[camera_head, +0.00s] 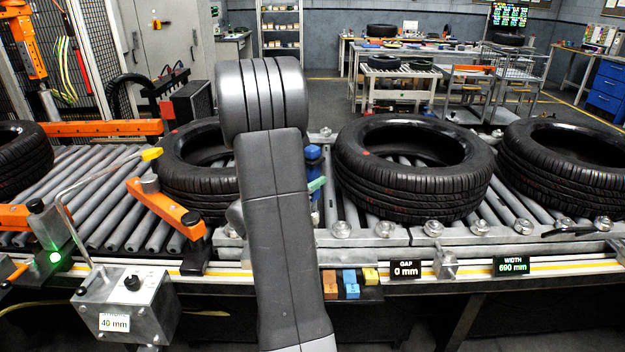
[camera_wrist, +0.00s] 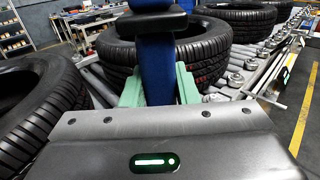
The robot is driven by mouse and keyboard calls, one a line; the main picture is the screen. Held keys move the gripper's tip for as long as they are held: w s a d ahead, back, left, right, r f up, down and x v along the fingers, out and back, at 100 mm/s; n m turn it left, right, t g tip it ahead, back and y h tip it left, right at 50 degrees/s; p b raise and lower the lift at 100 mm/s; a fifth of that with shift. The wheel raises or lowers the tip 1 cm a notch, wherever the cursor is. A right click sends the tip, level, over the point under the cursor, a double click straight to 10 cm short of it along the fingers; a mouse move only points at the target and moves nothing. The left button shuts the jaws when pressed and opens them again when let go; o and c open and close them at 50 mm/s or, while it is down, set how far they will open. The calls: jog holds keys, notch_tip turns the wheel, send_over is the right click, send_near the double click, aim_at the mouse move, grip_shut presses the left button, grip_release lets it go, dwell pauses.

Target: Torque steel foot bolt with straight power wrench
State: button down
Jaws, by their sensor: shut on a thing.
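My gripper (camera_wrist: 160,85) has green fingers and is shut on the blue power wrench (camera_wrist: 157,52), one finger on each side of its body. A dark collar crosses the wrench near the top of the wrist view. In the head view my arm hides most of the gripper; a green finger (camera_head: 317,185) and part of the blue wrench show at its right edge. Several round steel bolt heads (camera_head: 385,229) line the conveyor's front rail; I cannot tell which is the foot bolt.
Tyres (camera_head: 415,165) lie flat on the roller conveyor (camera_head: 100,205). An orange arm (camera_head: 165,208) and a grey box marked 40 mm (camera_head: 130,305) are at left. Small coloured blocks (camera_head: 350,283) sit on a front ledge.

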jog(key=shift+b, duration=0.4)
notch_tip(320, 180, down, 6)
jog(key=b, duration=0.5)
jog(key=shift+r, duration=0.1)
jog(key=shift+f+b, duration=0.35)
jog(key=shift+b, duration=0.2)
jog(key=shift+r, duration=0.25)
dwell(0.5)
